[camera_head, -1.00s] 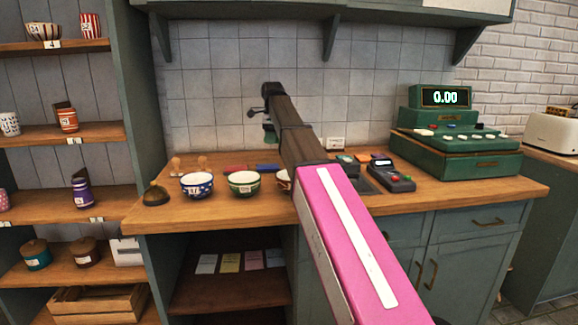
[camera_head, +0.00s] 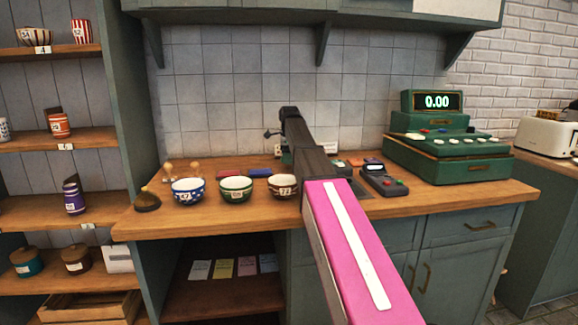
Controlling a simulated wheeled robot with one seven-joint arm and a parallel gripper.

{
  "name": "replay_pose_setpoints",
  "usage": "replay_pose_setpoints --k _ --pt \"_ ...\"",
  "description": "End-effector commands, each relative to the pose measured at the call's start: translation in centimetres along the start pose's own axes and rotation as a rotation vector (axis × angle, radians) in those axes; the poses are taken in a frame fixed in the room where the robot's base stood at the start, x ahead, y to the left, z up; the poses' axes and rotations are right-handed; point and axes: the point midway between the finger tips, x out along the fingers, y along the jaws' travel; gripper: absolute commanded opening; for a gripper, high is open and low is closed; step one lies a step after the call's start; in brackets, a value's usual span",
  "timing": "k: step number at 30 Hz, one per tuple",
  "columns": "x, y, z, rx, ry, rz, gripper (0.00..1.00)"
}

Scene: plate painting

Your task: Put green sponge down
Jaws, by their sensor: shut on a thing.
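My gripper (camera_head: 284,149) hangs down from the end of my arm over the back of the wooden counter, mostly hidden behind the dark arm link. It is shut on the green sponge (camera_head: 286,159), of which only a small dark green patch shows left of the arm. The sponge appears close to the counter top near the tiled wall; I cannot tell whether it touches. A red sponge (camera_head: 233,172) and a blue sponge (camera_head: 260,173) lie flat on the counter to its left.
Blue (camera_head: 188,191), green (camera_head: 236,189) and brown (camera_head: 283,187) patterned bowls stand along the counter (camera_head: 225,222). A bell (camera_head: 147,202) is at the left. A card terminal (camera_head: 383,181) and green cash register (camera_head: 450,155) stand right of my arm. Shelves with cups stand at left.

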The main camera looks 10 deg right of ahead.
Motion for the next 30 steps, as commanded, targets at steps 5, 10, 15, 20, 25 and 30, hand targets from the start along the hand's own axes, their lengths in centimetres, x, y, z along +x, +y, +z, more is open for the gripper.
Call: replay_pose_setpoints --k 5,10,15,20,25,30 --pt "2.5 0.1 0.0 0.000 0.001 0.002 0.26" --pt "3.4 0.1 0.0 0.000 0.000 0.000 0.26" --pt "3.3 0.1 0.0 0.000 0.000 0.000 0.26" --pt "3.7 0.1 0.0 0.000 0.000 0.001 0.26" --pt "4.3 0.1 0.0 0.000 0.001 0.001 0.26" --pt "4.5 0.2 0.0 0.000 0.001 0.004 0.78"
